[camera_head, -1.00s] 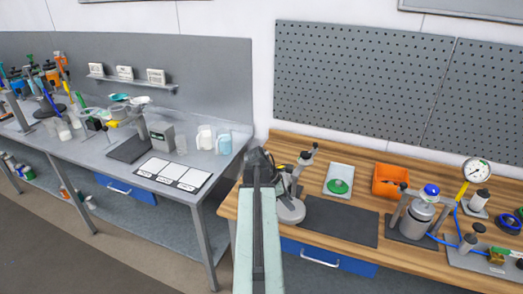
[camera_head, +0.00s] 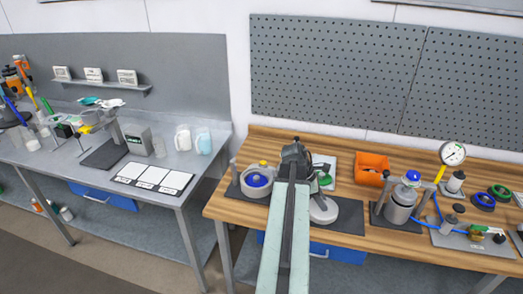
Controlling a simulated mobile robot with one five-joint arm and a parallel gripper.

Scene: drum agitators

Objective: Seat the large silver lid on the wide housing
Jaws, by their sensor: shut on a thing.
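The large silver lid (camera_head: 323,211) is a flat, pale disc just right of my arm, over the dark mat on the wooden bench. My gripper (camera_head: 308,172) is mostly hidden behind my arm and is shut on the lid's upper part. The wide housing (camera_head: 245,187) stands left of my arm on the dark mat, a round grey body with blue inside its open-looking top and a post at its left. The lid is to the right of the housing and apart from it. I cannot tell whether the lid touches the mat.
A smaller silver vessel with a blue cap (camera_head: 400,208) stands to the right. An orange bin (camera_head: 371,168) and a white tray with a green part (camera_head: 326,180) lie behind. A gauge (camera_head: 452,154) and blue hose are farther right. A grey bench (camera_head: 190,183) is at left.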

